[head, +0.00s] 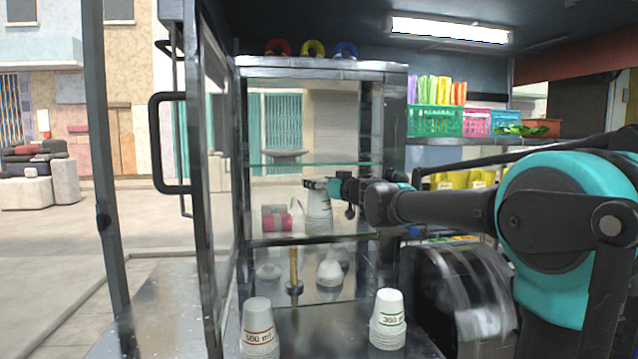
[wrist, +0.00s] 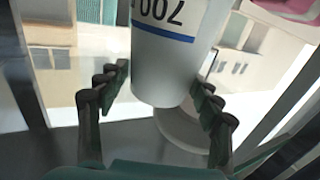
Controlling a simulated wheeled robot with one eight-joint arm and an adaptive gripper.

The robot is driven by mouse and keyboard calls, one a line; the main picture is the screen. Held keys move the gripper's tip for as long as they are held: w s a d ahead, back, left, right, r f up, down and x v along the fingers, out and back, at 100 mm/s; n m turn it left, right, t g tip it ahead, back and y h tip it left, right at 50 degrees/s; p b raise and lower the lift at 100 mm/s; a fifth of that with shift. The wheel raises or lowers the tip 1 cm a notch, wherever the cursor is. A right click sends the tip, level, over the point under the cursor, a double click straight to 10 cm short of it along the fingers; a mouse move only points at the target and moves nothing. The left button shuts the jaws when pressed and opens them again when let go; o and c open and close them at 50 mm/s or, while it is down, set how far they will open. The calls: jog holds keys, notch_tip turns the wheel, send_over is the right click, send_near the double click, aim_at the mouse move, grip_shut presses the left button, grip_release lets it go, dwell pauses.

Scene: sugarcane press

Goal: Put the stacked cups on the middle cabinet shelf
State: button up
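The stacked cups (head: 319,208) are white and stand narrow end up inside the glass cabinet, at the level of the middle shelf (head: 310,239). In the wrist view the cups (wrist: 170,70) show upside down, with a "700" label and a blue stripe. My gripper (head: 322,184) reaches in from the right at their upper part. Its dark fingers (wrist: 167,78) lie on both sides of the narrow end, the tips against its sides. The wider end is cut off in the wrist view. I cannot tell whether the cups rest on the shelf.
A pink item (head: 276,220) lies left of the cups. The glass door (head: 218,160) stands open at left. A glass upper shelf (head: 310,164) is above the arm. Cup stacks marked 500 ml (head: 258,330) and 300 (head: 388,320) stand in front, below.

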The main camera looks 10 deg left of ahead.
dwell(0.3)
jog(key=shift+s+d+r, duration=0.1)
jog(key=v, duration=1.1)
jog(key=shift+s+d, duration=0.2)
jog(key=shift+s, duration=0.15)
